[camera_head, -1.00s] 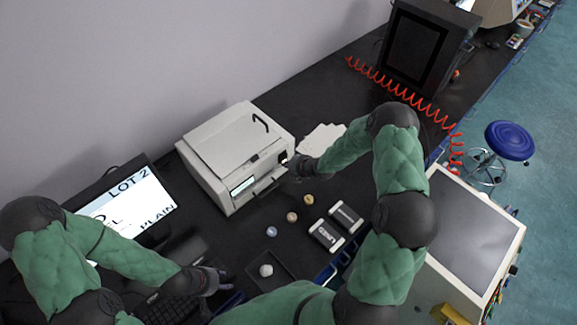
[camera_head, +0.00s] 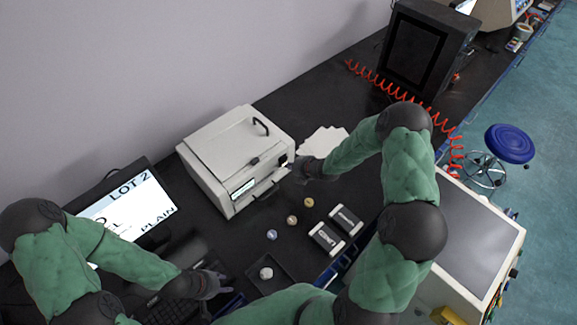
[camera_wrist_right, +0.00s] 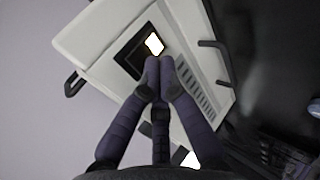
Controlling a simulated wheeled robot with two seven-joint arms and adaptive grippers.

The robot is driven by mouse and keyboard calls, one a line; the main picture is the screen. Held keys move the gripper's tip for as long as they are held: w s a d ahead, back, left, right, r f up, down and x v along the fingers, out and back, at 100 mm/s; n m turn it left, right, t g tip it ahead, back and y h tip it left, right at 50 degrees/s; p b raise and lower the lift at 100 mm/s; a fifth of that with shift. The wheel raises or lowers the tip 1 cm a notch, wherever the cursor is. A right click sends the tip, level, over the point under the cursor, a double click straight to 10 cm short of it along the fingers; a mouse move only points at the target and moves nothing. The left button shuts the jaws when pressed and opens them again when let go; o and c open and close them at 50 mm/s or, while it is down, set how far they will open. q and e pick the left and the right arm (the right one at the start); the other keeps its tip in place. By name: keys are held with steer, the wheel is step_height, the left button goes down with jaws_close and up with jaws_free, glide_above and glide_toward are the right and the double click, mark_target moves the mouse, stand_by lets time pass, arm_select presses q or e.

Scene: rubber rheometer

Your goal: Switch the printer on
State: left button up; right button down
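The white printer (camera_head: 215,150) stands on the black bench against the wall. Its small front display (camera_head: 243,189) looks lit. A black recess (camera_head: 283,161) with a small bright switch is on its right side. In the right wrist view, the bright white switch (camera_wrist_right: 154,44) sits in the black recess, just beyond my fingertips. My right gripper (camera_wrist_right: 160,66) is shut and empty, its tips together; it also shows beside the printer in the head view (camera_head: 299,171). My left gripper (camera_head: 214,283) is low at the left near the keyboard; its finger opening is unclear.
A monitor (camera_head: 125,205) stands left. White sheets (camera_head: 324,141) lie right of the printer. A red coiled hose (camera_head: 390,88) crosses the bench behind.

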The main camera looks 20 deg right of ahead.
steer(key=v, duration=0.9)
steer(key=shift+s+r, duration=0.2)
steer(key=shift+s, duration=0.1)
steer(key=shift+d, duration=0.1)
